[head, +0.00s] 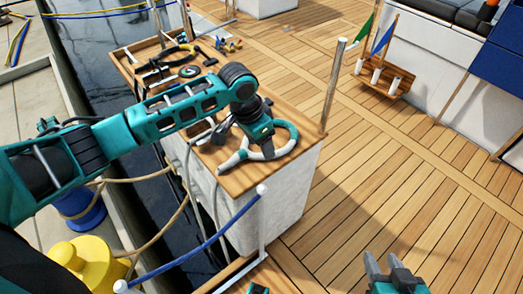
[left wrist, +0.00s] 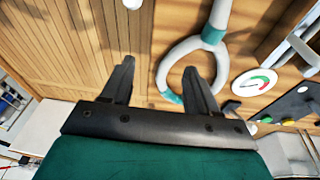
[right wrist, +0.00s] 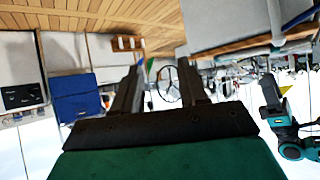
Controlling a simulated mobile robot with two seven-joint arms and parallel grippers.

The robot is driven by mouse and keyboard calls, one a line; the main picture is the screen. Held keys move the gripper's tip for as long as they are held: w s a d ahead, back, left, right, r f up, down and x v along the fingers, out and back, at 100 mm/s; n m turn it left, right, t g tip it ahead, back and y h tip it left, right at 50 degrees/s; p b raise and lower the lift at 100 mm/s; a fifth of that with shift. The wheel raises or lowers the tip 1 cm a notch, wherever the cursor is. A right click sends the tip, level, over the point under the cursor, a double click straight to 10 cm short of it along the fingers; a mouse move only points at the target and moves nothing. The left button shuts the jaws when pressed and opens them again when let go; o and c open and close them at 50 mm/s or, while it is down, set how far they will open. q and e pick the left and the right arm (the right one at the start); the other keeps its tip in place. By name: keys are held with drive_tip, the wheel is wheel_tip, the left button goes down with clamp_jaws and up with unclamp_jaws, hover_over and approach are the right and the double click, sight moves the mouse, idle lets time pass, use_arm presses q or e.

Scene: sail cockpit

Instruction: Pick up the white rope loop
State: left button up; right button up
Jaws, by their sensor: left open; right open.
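The white rope loop (head: 290,148) lies on the wooden top of the white bench, near its front edge. It is a ring with a thick tail and teal bands. It also shows in the left wrist view (left wrist: 177,54), where one finger overlaps the ring. My left gripper (head: 265,148) is over the loop, pointing down, with its jaws open; the left wrist view (left wrist: 160,68) shows nothing held between them. My right gripper (head: 395,268) is open and empty over the deck at the bottom, well apart from the loop; it also shows in the right wrist view (right wrist: 160,68).
Several hand tools, including pliers (head: 172,55) and a round gauge (head: 189,71), lie on the bench's far part. A metal post (head: 333,85) stands at its right edge.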

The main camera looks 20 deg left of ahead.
use_arm(q)
drive_tip(key=w+a+r+g+y+b, duration=0.1)
drive_tip(key=a+r+g+y+b, duration=0.1)
drive_tip(key=a+r, duration=0.3)
drive_tip(key=b, duration=0.2)
hover_over(238, 155)
drive_tip(key=shift+n, duration=0.4)
drive_tip(key=f, duration=0.8)
drive_tip(key=shift+w+d, duration=0.1)
drive_tip(key=shift+w, duration=0.1)
drive_tip(key=f+b, duration=0.1)
drive_tip(key=f, duration=0.1)
drive_tip(key=f+b, duration=0.1)
drive_tip(key=f, duration=0.2)
drive_tip(key=shift+s+a+f, duration=0.2)
drive_tip(key=shift+f, duration=0.05)
drive_tip(key=shift+r, duration=0.1)
clamp_jaws()
